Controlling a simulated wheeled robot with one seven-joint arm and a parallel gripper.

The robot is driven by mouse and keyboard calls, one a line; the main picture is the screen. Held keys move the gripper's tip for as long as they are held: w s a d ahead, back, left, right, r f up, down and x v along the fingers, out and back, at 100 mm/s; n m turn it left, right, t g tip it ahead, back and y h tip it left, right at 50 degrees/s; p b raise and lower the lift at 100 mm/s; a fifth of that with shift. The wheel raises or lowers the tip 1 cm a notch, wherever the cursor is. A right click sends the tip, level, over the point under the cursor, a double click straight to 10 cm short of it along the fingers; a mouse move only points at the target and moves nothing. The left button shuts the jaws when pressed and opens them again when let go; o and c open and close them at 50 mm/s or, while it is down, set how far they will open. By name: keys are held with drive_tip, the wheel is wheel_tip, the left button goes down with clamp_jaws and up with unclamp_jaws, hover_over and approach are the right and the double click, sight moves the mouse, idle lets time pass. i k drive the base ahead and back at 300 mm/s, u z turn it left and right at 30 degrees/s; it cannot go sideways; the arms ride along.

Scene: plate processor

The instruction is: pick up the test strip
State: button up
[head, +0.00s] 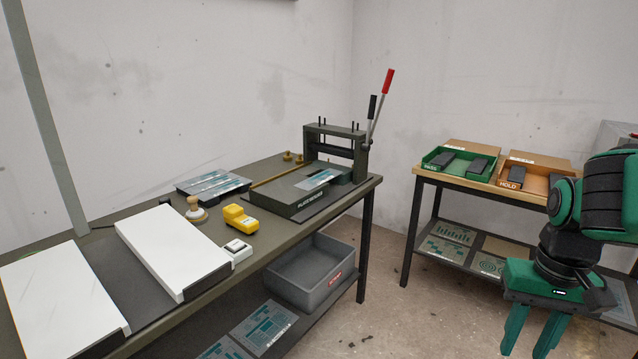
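A dark tray (243,186) on the left workbench holds several narrow blue-grey printed strips (215,182). A small blue-grey printed piece (319,179) lies flat on the bed of the dark press (300,195). I cannot tell for sure which of these is the test strip. My gripper (530,348) hangs at the lower right, pointing down, with its green fingers apart and nothing seen between them. It is well away from the workbench, in front of the right table.
A yellow device (240,218), a wooden-handled stamp (196,210) and white panels (172,245) stand on the workbench (240,272). The press has upright levers (380,105). A grey bin (312,265) sits below. Green (440,168) and orange (512,184) trays stand on the right table (478,185).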

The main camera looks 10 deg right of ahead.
sight(314, 181)
drive_tip(key=u, duration=2.75)
drive_tip(key=k, duration=1)
drive_tip(key=z, duration=2.05)
drive_tip(key=i, duration=0.65)
